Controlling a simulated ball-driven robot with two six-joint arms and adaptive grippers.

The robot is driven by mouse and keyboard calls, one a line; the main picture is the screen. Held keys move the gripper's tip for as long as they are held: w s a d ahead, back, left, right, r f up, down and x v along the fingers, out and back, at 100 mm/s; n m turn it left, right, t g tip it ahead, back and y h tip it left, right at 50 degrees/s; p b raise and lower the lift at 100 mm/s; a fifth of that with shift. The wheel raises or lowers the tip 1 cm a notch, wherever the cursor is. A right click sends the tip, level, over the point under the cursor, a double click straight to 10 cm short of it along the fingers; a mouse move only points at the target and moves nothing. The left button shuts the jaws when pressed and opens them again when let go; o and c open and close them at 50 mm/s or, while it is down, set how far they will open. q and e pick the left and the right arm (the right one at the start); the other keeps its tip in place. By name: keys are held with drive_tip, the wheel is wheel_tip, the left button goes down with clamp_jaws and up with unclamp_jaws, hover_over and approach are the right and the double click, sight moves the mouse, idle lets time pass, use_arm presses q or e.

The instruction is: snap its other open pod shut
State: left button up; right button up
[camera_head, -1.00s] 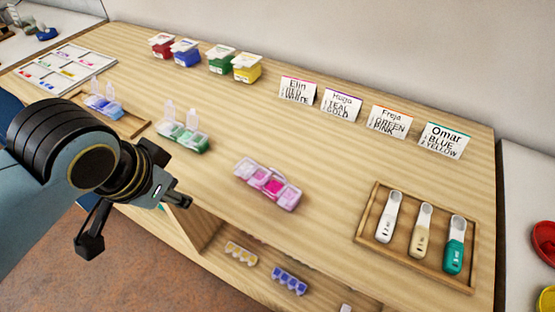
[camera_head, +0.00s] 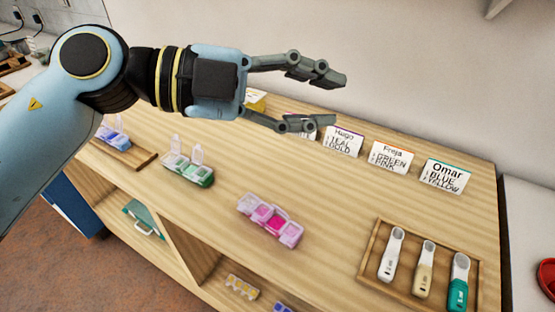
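A blue pod box (camera_head: 113,134) sits on a wooden tray (camera_head: 140,158) at the left, partly hidden by my arm. My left gripper (camera_head: 335,101) is open and empty, raised, its fingers pointing right in front of the name cards. It is apart from all the boxes. My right gripper is not in view.
Name cards (camera_head: 390,157) stand along the back. A wooden tray (camera_head: 372,243) with several scoops is at the right. A yellow tub (camera_head: 256,100) is partly hidden behind my gripper. More pod boxes (camera_head: 241,286) lie on the shelf below. The table between pink box and cards is clear.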

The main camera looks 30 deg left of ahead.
use_arm(q)
drive_tip(key=s+a+f+g+y, duration=0.2)
drive_tip(key=a+f+g+y, duration=0.25)
drive_tip(key=f, duration=0.35)
drive_tip(key=n+y, duration=0.1)
drive_tip(key=y, duration=0.2)
approach(276, 207)
drive_tip(key=shift+g, duration=0.55)
drive_tip(key=x, duration=0.7)
drive_tip(key=w+x, duration=0.1)
drive_tip(key=x, duration=0.2)
clamp_jaws()
